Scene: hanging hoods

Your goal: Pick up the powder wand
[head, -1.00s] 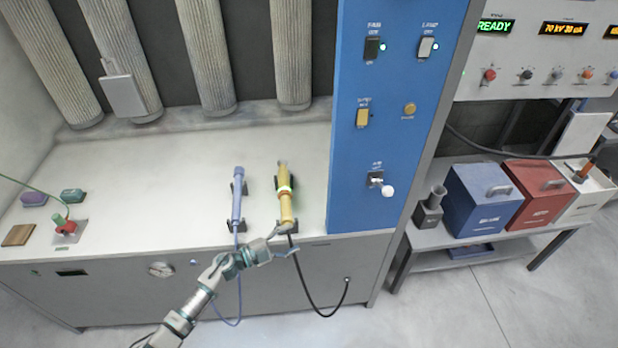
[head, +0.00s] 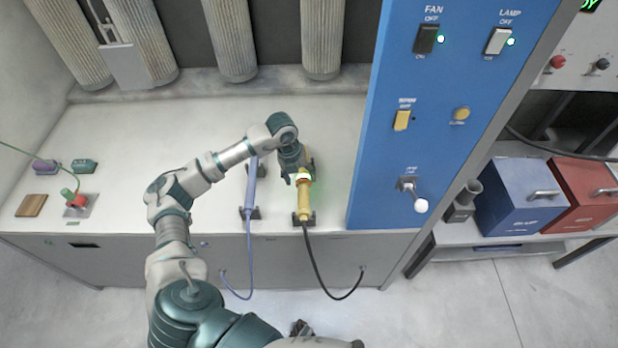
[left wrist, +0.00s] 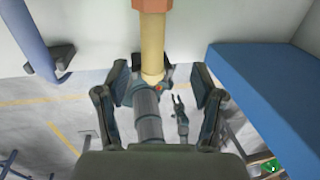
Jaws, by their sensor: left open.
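The yellow wand (head: 306,200), with a red and white band near its upper end, lies in dark cradles at the counter's front edge. I cannot read any label on it. My left gripper (head: 297,168) is over its upper part, below the arm's bent wrist. In the left wrist view the open fingers stand on both sides of the yellow wand (left wrist: 152,45), with gaps showing. The blue wand (head: 251,190) lies in its own cradles just to the left. A small dark claw-like part (left wrist: 182,115), possibly my right gripper, shows below; its state is unclear.
The blue switch panel (head: 440,120) stands close to the right of the yellow wand. A black hose (head: 325,275) hangs from the yellow wand in front of the cabinet. Ribbed filters (head: 235,40) hang behind. The counter's left middle (head: 125,140) is clear.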

